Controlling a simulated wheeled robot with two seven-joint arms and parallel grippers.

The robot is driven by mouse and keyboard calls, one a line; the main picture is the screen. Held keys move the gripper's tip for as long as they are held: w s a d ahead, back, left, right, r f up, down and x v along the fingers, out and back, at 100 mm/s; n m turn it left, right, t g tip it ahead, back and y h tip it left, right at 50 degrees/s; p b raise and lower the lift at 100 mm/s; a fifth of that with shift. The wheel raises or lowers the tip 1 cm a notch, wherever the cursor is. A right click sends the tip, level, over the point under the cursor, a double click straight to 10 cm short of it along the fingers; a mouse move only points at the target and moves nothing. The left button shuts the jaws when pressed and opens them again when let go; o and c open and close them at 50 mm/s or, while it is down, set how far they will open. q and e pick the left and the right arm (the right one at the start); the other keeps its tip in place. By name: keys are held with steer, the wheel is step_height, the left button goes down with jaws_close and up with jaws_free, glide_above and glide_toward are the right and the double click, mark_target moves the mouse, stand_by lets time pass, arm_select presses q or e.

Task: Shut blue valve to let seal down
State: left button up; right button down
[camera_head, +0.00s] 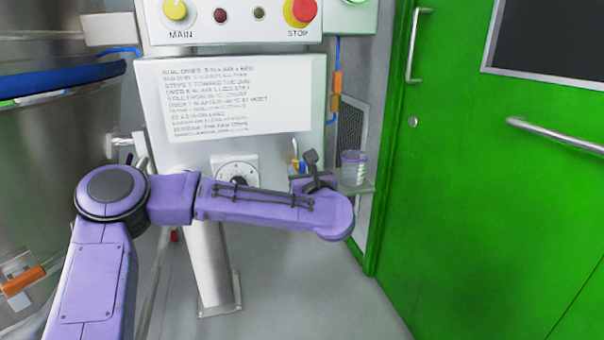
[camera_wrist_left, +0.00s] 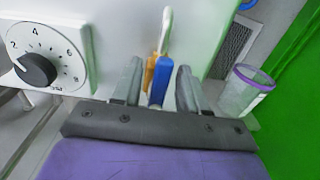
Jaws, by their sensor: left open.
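A blue valve handle (camera_wrist_left: 160,80) stands upright in the left wrist view, between the two fingers of my open left gripper (camera_wrist_left: 159,82). Gaps show on both sides of it. An orange-yellow part (camera_wrist_left: 149,72) is beside it on the left, and a white part (camera_wrist_left: 166,32) rises behind. In the head view my left gripper (camera_head: 304,174) is at the right end of the purple arm, by the panel's lower right corner. Small blue and orange parts (camera_head: 295,163) show just behind it. The lower part of the valve is hidden by my gripper.
A dial with a black knob (camera_head: 238,171) is on the panel left of my gripper. A clear cup with a purple rim (camera_head: 354,167) stands close on the right, on a small shelf. The green door (camera_head: 480,170) is further right. A steel vessel (camera_head: 45,170) is at left.

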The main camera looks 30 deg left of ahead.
arm_select(q)
jaws_close()
steer(key=shift+r, duration=0.1)
steer(key=m+p, duration=0.2)
steer(key=shift+w+d+r+m, duration=0.1)
steer(key=shift+w+d+m, duration=0.15)
steer(key=shift+m, duration=0.15)
steer(key=shift+w+d+f+m+p, duration=0.25)
steer(key=shift+f+m+p, duration=0.25)
steer(key=shift+m+p, duration=1.8)
steer(key=shift+w+d+f+m+p, duration=0.25)
steer(key=shift+f+m+p, duration=0.3)
steer(key=shift+m+p, duration=1.7)
steer(key=shift+w+d+f+m+p, duration=0.2)
steer(key=shift+f+m+p, duration=0.3)
steer(key=shift+m+p, duration=1.8)
steer(key=shift+f+m+b, duration=0.1)
steer(key=shift+m+b, duration=0.65)
steer(key=shift+m, duration=0.2)
